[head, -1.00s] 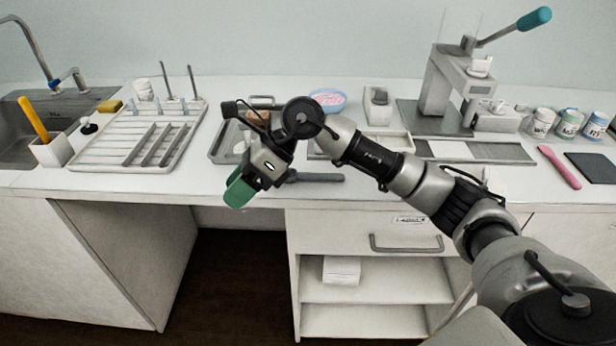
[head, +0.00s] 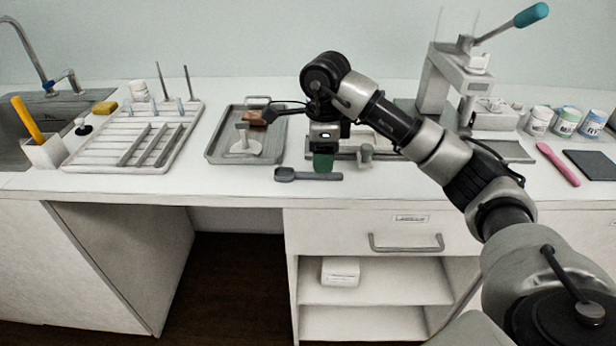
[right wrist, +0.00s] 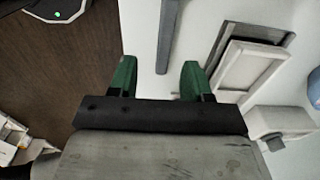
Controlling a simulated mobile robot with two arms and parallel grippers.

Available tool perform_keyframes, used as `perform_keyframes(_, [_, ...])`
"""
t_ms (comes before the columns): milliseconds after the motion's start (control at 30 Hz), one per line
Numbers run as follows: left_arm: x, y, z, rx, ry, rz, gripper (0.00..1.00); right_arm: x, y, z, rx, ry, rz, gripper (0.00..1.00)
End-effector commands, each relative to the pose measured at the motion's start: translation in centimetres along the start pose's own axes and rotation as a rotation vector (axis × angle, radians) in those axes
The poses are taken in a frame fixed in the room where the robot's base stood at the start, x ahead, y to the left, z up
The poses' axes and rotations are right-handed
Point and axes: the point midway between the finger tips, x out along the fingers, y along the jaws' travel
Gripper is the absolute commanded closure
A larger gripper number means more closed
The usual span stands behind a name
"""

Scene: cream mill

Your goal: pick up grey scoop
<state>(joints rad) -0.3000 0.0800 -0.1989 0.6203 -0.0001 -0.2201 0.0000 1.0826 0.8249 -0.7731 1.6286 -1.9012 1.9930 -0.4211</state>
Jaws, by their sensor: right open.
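The grey scoop (head: 306,175) lies flat on the white counter near its front edge, with its bowl at the left and its handle to the right. My right gripper (head: 322,166) points down with green fingers over or just behind the handle; its height above it is hard to tell. In the right wrist view the open, empty fingers (right wrist: 157,78) are apart, and the scoop's handle (right wrist: 168,38) shows ahead, in line with the gap between them. The bowl is outside that view. My left gripper is not in view.
A grey metal tray (head: 216,150) with a white stand and a brown item is left of my right gripper. A white slotted rack (head: 90,160) stands further left. A press (head: 440,85), several jars and a pink tool (head: 558,165) are at the right. The counter front is clear.

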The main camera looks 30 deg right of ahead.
Motion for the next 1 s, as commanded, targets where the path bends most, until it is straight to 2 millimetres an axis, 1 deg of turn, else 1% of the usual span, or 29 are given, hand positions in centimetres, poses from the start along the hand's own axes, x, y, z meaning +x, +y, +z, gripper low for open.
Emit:
perform_keyframes(100, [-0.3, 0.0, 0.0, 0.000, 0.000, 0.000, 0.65, 1.9, -0.4, 0.0, 0.002, 0.002, 0.005, 0.51])
perform_keyframes(200, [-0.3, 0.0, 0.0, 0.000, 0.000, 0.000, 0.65, 3.4, -0.5, 0.0, 0.001, 0.001, 0.003, 0.51])
perform_keyframes(267, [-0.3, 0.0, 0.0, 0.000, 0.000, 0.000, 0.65, 3.9, -0.5, 0.0, 0.001, 0.001, 0.003, 0.51])
perform_keyframes(367, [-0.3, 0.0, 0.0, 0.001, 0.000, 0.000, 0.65, 4.3, -0.5, 0.0, 0.001, -0.001, 0.000, 0.51])
perform_keyframes(567, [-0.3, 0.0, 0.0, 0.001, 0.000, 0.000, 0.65, 4.4, -0.5, 0.1, 0.000, -0.001, 0.000, 0.51])
perform_keyframes(800, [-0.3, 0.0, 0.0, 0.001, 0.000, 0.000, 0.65, 4.4, -0.5, 0.1, 0.000, -0.001, 0.000, 0.88])
perform_keyframes(867, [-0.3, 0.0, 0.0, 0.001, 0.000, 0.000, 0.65, 4.4, -0.5, 0.1, 0.000, -0.001, 0.000, 0.97])
perform_keyframes(900, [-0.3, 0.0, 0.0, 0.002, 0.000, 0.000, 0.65, 4.4, -0.5, 0.1, 0.000, -0.001, 0.000, 1.00])
perform_keyframes(1000, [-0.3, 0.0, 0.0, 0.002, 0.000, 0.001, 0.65, 4.4, -0.5, 0.1, 0.000, -0.001, 0.000, 1.00])
